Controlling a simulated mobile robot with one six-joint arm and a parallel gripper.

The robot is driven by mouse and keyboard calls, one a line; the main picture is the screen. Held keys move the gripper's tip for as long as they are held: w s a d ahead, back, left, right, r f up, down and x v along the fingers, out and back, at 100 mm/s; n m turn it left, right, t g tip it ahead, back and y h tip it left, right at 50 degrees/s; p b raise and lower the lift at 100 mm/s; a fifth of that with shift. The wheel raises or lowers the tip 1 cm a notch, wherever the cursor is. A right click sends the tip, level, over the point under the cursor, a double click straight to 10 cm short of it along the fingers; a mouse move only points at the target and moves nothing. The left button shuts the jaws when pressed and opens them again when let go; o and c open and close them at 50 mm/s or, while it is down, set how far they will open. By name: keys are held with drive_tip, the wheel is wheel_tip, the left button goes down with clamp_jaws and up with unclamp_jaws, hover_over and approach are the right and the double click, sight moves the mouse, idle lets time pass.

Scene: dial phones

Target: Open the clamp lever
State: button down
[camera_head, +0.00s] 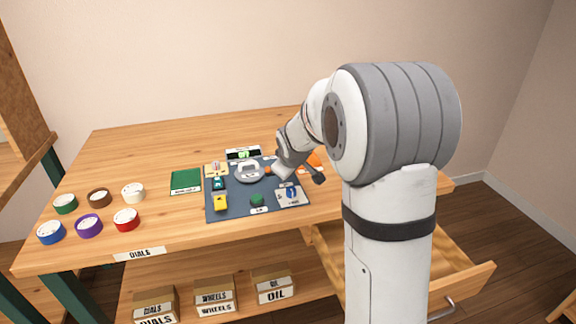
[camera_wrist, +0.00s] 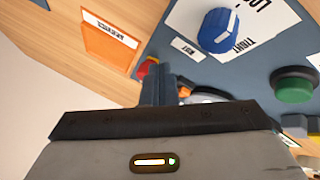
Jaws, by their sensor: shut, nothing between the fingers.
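I cannot make out a clamp lever for certain. A small red and yellow part (camera_wrist: 147,69) shows just beside my fingertips in the wrist view, partly hidden by them; I cannot tell whether they touch. My gripper (camera_wrist: 158,82) is shut and empty, with its dark fingers over the blue-grey panel (camera_wrist: 165,45). In the head view my wrist covers the panel's back right part, and the fingertips cannot be made out. A blue knob (camera_wrist: 218,30) on a white plate marked TIGHT is near; it also shows in the head view (camera_head: 291,192).
A green button (camera_wrist: 295,85) and an orange labelled pad (camera_wrist: 108,42) lie around my gripper. A white round dial (camera_head: 248,171) and a yellow part (camera_head: 220,203) are on the panel. Several tape rolls and a green pad (camera_head: 186,180) are at the left. A drawer stands open below right.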

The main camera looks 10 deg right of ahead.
drive_tip(key=shift+f, duration=0.1)
drive_tip(key=shift+w+a+b, duration=0.4)
drive_tip(key=shift+a+b, duration=0.1)
drive_tip(key=shift+a, duration=0.15)
drive_tip(key=shift+s, duration=0.1)
drive_tip(key=shift+s+a, duration=0.1)
drive_tip(key=shift+s, duration=0.15)
drive_tip(key=s, duration=0.1)
drive_tip(key=s+b, duration=0.1)
drive_tip(key=b, duration=0.1)
drive_tip(key=shift+s+a+f, duration=0.15)
drive_tip(key=shift+s+a, duration=0.1)
drive_tip(key=shift+s, duration=0.15)
drive_tip(key=s+d+r+p, duration=0.2)
drive_tip(key=s+r, duration=0.4)
drive_tip(key=r, duration=0.2)
drive_tip(key=shift+d+r+p, duration=0.2)
drive_tip(key=shift+p, duration=0.2)
